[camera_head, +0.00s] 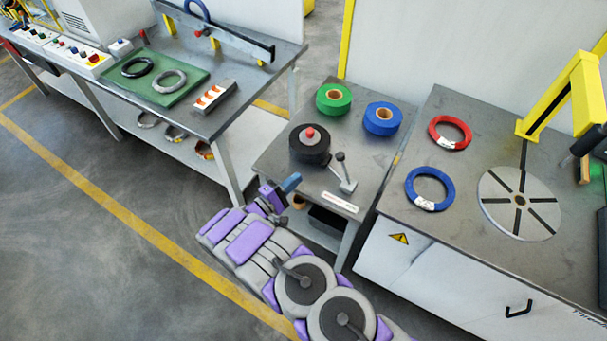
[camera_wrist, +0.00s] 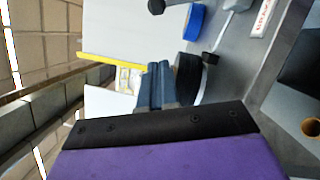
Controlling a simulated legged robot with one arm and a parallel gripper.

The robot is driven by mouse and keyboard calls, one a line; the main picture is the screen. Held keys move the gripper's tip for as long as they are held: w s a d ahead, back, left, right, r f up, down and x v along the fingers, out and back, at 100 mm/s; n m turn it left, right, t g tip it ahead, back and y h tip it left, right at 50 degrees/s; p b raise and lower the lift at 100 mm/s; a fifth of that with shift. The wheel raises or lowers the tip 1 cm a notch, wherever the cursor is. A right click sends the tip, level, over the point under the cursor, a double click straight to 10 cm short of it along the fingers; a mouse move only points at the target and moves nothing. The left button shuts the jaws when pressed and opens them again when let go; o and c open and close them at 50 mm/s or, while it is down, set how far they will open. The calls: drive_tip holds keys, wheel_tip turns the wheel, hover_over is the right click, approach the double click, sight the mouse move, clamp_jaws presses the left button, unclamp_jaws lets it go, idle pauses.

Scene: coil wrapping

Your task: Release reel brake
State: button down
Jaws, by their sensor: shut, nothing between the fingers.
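The black reel (camera_head: 309,146) with a red knob on top stands on the small metal table in the head view. Beside it, nearer the front edge, a metal lever (camera_head: 344,172) with a dark round knob rises from a bracket; it leans back and left. I take this to be the reel brake. My gripper (camera_head: 290,184) is at the table's front-left edge, left of the lever and apart from it. Its fingers also show in the wrist view (camera_wrist: 160,84), shut and empty. Dark parts near the fingers in that view are hard to identify.
The small table (camera_head: 270,157) also carries a green roll (camera_head: 321,98) and a blue roll (camera_head: 370,120), with a label on its front edge. To the right, a bench holds red and blue coils and a slotted disc (camera_head: 500,218). Another bench stands left.

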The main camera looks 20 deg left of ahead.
drive_tip(key=w+d+r+b, duration=0.2)
drive_tip(key=w+d, duration=0.4)
drive_tip(key=w, duration=0.3)
drive_tip(key=shift+w+d+r+b, duration=0.2)
drive_tip(key=shift+w+d+b, duration=0.05)
drive_tip(key=shift+d+b, duration=0.15)
drive_tip(key=s+d+r+m+g+y+p, duration=0.1)
drive_tip(key=d+r+m+g+p, duration=0.1)
drive_tip(key=d+m+p, duration=0.6)
drive_tip(key=shift+d+m+g+p, duration=0.3)
drive_tip(key=shift+d+g+p, duration=0.15)
drive_tip(key=shift+d, duration=1.5)
drive_tip(key=shift+d, duration=0.1)
drive_tip(key=shift+d, duration=0.15)
